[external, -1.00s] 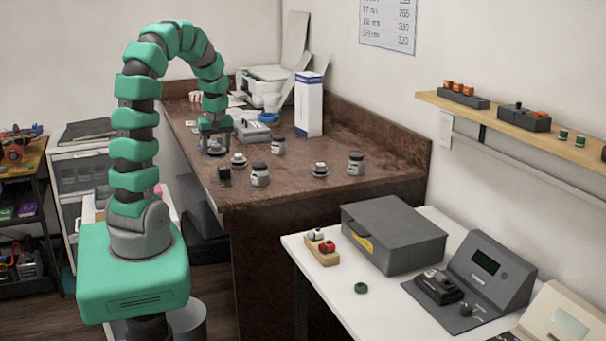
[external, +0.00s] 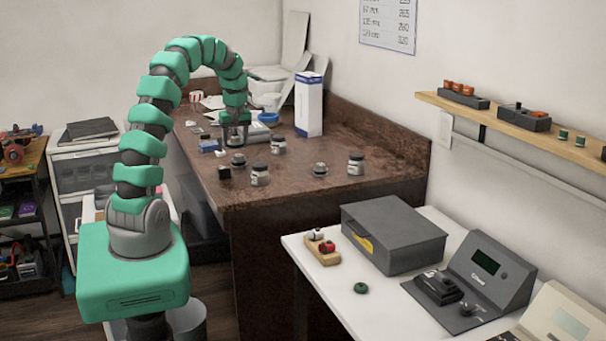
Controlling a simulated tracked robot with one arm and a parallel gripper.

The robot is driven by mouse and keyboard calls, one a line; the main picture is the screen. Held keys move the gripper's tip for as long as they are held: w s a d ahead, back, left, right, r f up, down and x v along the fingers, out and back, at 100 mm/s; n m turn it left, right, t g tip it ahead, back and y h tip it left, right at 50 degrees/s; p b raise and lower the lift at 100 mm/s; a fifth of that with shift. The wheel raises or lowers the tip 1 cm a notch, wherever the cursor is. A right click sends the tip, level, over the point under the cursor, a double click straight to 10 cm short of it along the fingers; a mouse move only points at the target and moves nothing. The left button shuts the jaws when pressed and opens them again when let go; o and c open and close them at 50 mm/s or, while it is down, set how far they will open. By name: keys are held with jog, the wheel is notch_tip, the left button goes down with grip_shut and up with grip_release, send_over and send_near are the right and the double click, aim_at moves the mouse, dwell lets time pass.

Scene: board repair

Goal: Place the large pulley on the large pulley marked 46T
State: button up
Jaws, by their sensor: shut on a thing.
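Just in front of and below the gripper, a low round pulley-like part with a pale top (external: 238,159) sits on the bench. A similar round part (external: 320,169) stands farther right. The 46T marking is too small to read on either.
Lidded jars stand close by on the bench: one front (external: 260,176), one behind (external: 278,145), one right (external: 356,164). A white-blue box (external: 309,105) stands behind. The bench's right front is clear.

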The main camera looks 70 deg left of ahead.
aim_at(238, 147)
jog(key=shift+w+a+f, duration=0.1)
jog(key=shift+w+a, duration=0.5)
jog(key=shift+a, duration=0.05)
jog(key=shift+f, duration=1.7)
jog(key=o, duration=1)
jog(key=shift+f, duration=0.1)
jog(key=r, duration=0.4)
jog(key=d+r, duration=0.1)
jog(key=r, duration=0.7)
jog(key=shift+d, duration=0.4)
